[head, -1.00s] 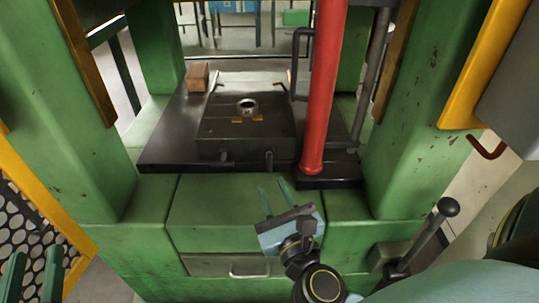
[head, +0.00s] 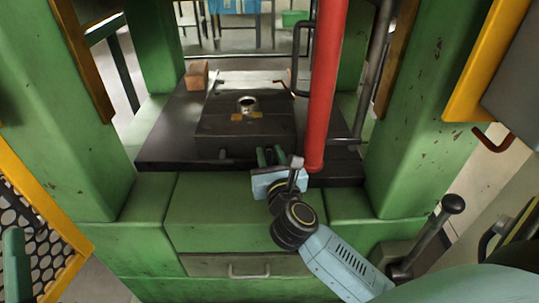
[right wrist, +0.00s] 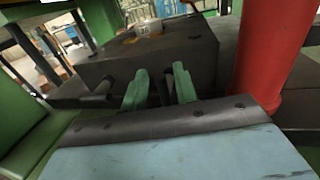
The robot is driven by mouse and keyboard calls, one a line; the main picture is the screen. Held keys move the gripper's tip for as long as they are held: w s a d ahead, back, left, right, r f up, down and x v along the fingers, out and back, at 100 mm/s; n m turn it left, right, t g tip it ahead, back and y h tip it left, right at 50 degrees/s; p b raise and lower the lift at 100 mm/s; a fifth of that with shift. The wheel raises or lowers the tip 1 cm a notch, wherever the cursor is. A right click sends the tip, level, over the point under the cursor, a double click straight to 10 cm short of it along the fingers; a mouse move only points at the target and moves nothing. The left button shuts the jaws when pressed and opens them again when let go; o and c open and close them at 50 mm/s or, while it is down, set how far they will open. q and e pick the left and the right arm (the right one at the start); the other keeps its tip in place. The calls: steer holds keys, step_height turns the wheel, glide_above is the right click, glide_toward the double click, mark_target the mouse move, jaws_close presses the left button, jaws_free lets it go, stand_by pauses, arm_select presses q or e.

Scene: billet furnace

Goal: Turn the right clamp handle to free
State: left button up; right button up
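The dark die block (head: 246,125) sits on the black bed plate, with a metal ring in its top. The left clamp handle (head: 223,153) is a short dark peg on the block's front face; it also shows in the right wrist view (right wrist: 97,92). My right gripper (head: 271,154) is at the right part of that face, where it hides the right clamp handle from the head view. In the right wrist view its green fingers (right wrist: 159,88) are apart, with a dark piece between them, likely the right handle.
A red column (head: 328,90) stands close to the right of my right gripper. Green posts (head: 400,140) flank the bed. A brown block (head: 197,75) lies at the back left. A black-knobbed lever (head: 452,204) stands at the right.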

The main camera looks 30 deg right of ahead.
steer(key=shift+w+d, duration=0.2)
steer(key=shift+w, duration=0.35)
jaws_close()
